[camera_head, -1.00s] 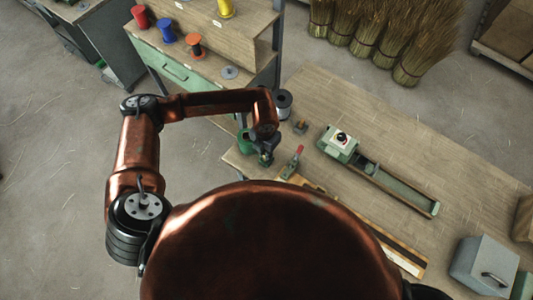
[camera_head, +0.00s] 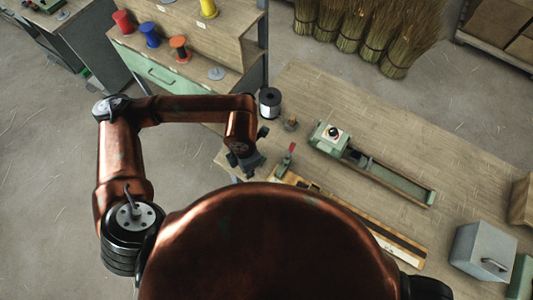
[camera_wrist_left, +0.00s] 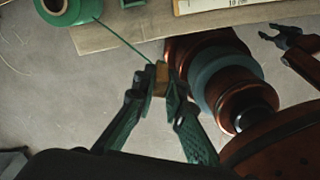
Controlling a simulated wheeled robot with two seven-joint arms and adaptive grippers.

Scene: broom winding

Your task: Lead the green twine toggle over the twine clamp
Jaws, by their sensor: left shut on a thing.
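The green twine toggle (camera_wrist_left: 161,78), a small brown wooden block, is between the fingertips of my left gripper (camera_wrist_left: 158,90), which is shut on it. A taut green twine (camera_wrist_left: 125,42) runs from it up-left to the green spool (camera_wrist_left: 66,8) at the table edge. In the head view my left gripper (camera_head: 249,166) is at the table's near-left edge, left of the red-handled twine clamp (camera_head: 287,159); the toggle and green spool are hidden there. My right gripper (camera_wrist_left: 284,36) shows at the right of the left wrist view, its fingers apart and empty.
A dark-flanged spool (camera_head: 269,101) and a small brass-coloured part (camera_head: 291,124) stand behind the clamp. A green fixture with a long trough (camera_head: 390,180) lies to the right. A grey box (camera_head: 484,252) stands at far right. Bare table (camera_head: 390,125) lies behind the trough.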

